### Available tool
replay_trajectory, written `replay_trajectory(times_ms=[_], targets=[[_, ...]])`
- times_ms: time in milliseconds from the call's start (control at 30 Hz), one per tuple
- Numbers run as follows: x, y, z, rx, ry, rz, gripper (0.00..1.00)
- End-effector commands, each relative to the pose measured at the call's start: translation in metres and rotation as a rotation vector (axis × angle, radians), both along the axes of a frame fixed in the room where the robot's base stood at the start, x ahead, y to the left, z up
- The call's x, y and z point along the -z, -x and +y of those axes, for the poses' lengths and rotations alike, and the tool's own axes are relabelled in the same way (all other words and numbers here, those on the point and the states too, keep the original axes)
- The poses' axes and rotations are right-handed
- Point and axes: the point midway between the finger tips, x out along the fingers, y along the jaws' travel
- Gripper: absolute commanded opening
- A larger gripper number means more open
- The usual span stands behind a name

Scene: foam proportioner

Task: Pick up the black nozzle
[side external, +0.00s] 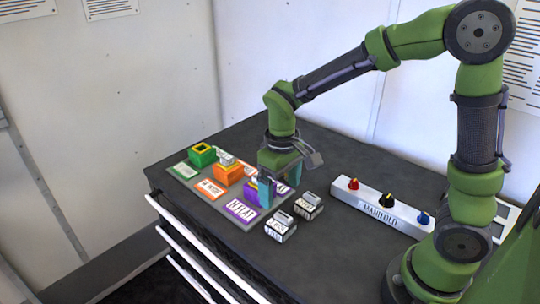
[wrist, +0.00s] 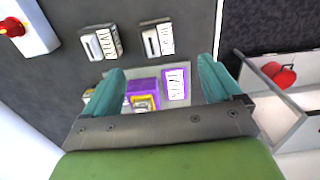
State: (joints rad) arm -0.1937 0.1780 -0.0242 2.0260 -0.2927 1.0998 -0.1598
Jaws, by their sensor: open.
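The black nozzle (side external: 386,200) stands on top of the white manifold (side external: 372,208), between a red nozzle (side external: 353,184) and a blue nozzle (side external: 423,218). My gripper (side external: 262,190) is to the left of the manifold, pointing down over the purple block (side external: 251,184), well apart from the black nozzle. In the wrist view my gripper (wrist: 161,65) has its two teal fingers spread wide. Only the end of the manifold (wrist: 30,25) with the red nozzle (wrist: 12,27) shows there; the black nozzle is outside that view. I cannot tell whether the fingers touch the purple block.
A mat with labelled areas holds a green block (side external: 202,154) and an orange block (side external: 229,172). Two grey-white labelled blocks (side external: 280,227) (side external: 308,206) stand between mat and manifold. The dark bench top is clear behind the manifold. Drawers (side external: 190,255) line the bench front.

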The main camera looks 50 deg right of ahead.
Motion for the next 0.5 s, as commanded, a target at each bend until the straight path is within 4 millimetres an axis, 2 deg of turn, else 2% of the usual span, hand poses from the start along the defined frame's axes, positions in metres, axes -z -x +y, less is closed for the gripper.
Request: replay_trajectory(times_ms=[33, 200, 500], targets=[[0.013, 0.002, 0.0, 0.001, 0.001, 0.007, 0.92], [0.045, 0.001, 0.0, 0.001, 0.0, 0.004, 0.92], [0.07, 0.001, -0.001, 0.003, 0.0, 0.001, 0.92]])
